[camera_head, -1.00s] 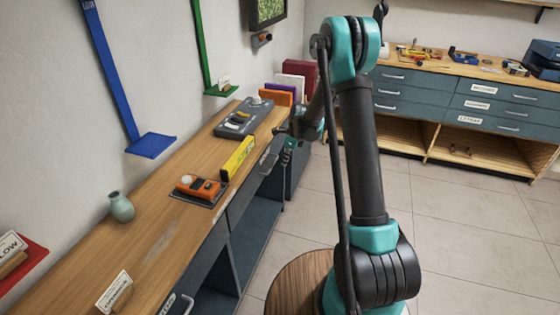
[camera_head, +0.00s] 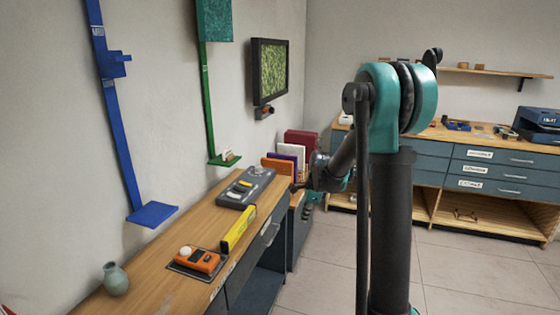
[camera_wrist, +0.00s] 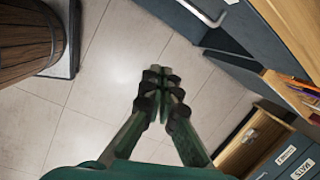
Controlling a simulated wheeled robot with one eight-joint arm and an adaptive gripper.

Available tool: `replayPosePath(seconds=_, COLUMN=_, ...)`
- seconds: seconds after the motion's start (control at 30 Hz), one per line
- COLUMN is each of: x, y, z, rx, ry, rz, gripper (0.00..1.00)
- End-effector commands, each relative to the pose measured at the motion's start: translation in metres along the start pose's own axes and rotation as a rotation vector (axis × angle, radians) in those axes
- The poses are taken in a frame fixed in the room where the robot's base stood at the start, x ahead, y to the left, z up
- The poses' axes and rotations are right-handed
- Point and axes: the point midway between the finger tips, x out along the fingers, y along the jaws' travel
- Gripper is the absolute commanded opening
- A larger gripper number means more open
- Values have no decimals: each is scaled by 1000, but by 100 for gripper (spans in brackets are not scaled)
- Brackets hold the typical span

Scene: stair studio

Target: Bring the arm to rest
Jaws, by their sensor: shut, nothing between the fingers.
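My arm rises on the right of the head view, with its black and teal elbow high and its forearm bent down and away toward the bench end. My gripper (camera_wrist: 160,78) shows in the wrist view, its green and black fingers drawn together with nothing between them. It points down over bare floor tiles (camera_wrist: 110,110). In the head view the gripper is mostly hidden behind the arm's wrist, near the end of the wooden bench (camera_head: 150,285).
The bench carries a green vase (camera_head: 115,279), an orange device (camera_head: 199,259), a yellow level (camera_head: 238,228) and a grey device (camera_head: 246,188). Blue (camera_head: 152,214) and green (camera_head: 224,160) wall brackets stand left. A drawer cabinet (camera_head: 488,170) stands at the back. Floor between is open.

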Motion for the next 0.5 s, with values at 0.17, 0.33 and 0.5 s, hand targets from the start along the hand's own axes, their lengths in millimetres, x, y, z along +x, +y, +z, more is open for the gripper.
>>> replayPosePath(seconds=0.17, x=-30, y=57, z=-17, rx=-318, ry=44, rz=-44, gripper=0)
replayPosePath(seconds=0.33, x=-47, y=112, z=-33, rx=-627, ry=99, rz=-70, gripper=0)
replayPosePath(seconds=0.5, x=-55, y=169, z=-49, rx=-935, ry=165, rz=-80, gripper=0)
